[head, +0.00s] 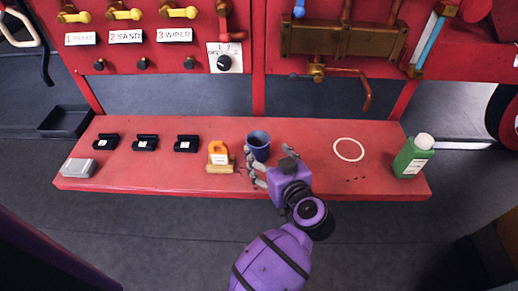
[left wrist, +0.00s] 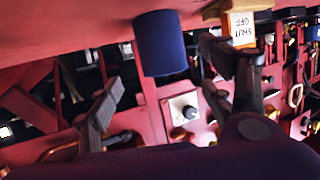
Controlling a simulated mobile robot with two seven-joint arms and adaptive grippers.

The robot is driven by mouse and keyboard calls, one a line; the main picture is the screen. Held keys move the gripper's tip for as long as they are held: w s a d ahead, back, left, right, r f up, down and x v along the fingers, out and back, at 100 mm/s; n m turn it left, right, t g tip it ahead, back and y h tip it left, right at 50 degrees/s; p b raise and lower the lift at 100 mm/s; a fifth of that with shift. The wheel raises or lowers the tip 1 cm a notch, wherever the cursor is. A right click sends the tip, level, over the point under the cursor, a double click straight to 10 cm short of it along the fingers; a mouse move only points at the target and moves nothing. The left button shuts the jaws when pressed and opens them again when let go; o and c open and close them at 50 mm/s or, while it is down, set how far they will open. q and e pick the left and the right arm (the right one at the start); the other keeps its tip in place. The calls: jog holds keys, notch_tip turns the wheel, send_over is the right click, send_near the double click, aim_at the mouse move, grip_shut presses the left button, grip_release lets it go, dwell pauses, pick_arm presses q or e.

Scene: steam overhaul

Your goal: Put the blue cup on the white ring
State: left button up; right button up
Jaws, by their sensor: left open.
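The blue cup (head: 258,140) stands upright on the red bench, left of the middle. The white ring (head: 349,149) lies flat and empty on the bench to the right of the cup. My left gripper (head: 264,161) is open just in front of the cup, its fingers pointing toward it. In the left wrist view the cup (left wrist: 160,45) appears between the two spread finger lines, with gaps on both sides. The cup's lower front is partly close to the gripper in the head view. My right gripper is not seen.
An orange tagged padlock-like item (head: 218,152) sits close left of the cup. A green bottle (head: 413,157) stands right of the ring. Several black holders (head: 145,142) and a grey box (head: 78,168) are at the left of the red bench (head: 330,185). A valve panel rises behind.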

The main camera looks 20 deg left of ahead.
aim_at(255, 138)
pick_arm(q)
jog(key=x, duration=0.7)
jog(key=shift+a+f, duration=0.15)
jog(key=shift+a, duration=0.2)
jog(key=shift+s, duration=0.1)
jog(key=c, duration=1.4)
jog(key=shift+c, duration=0.2)
